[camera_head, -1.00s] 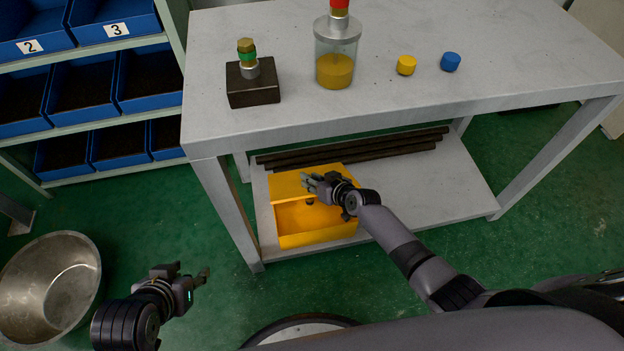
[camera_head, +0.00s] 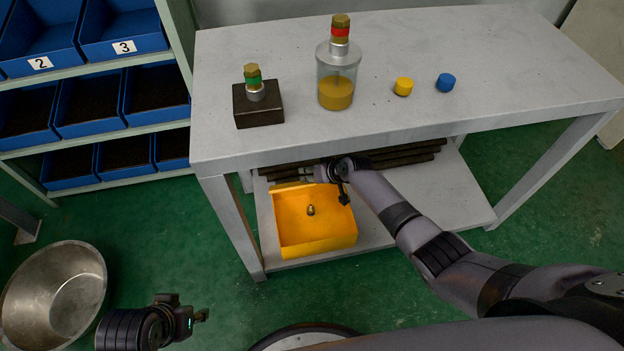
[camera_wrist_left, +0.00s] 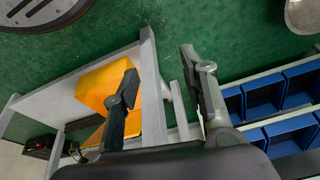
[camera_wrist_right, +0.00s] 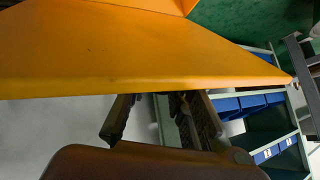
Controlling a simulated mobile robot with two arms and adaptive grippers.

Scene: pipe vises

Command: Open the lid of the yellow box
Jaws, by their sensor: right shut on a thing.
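The yellow box (camera_head: 316,243) sits on the lower shelf of the grey table and also shows in the left wrist view (camera_wrist_left: 97,88). Its lid (camera_head: 290,186) is raised at the back and seen nearly edge-on, so the inside shows. A small metal fitting (camera_head: 310,210) lies inside. My right gripper (camera_head: 308,174) is at the top back of the box, shut on the lid, its tips partly hidden. In the right wrist view the lid (camera_wrist_right: 150,60) fills the upper part, covering the fingertips. My left gripper (camera_head: 203,316) is open and empty, low at the left, apart from the box.
Dark bars (camera_head: 405,154) lie behind the box on the lower shelf (camera_head: 440,195). The tabletop (camera_head: 520,60) above holds a vise, a jar and two caps. Blue bins (camera_head: 90,100) and a metal basin (camera_head: 52,295) stand at the left.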

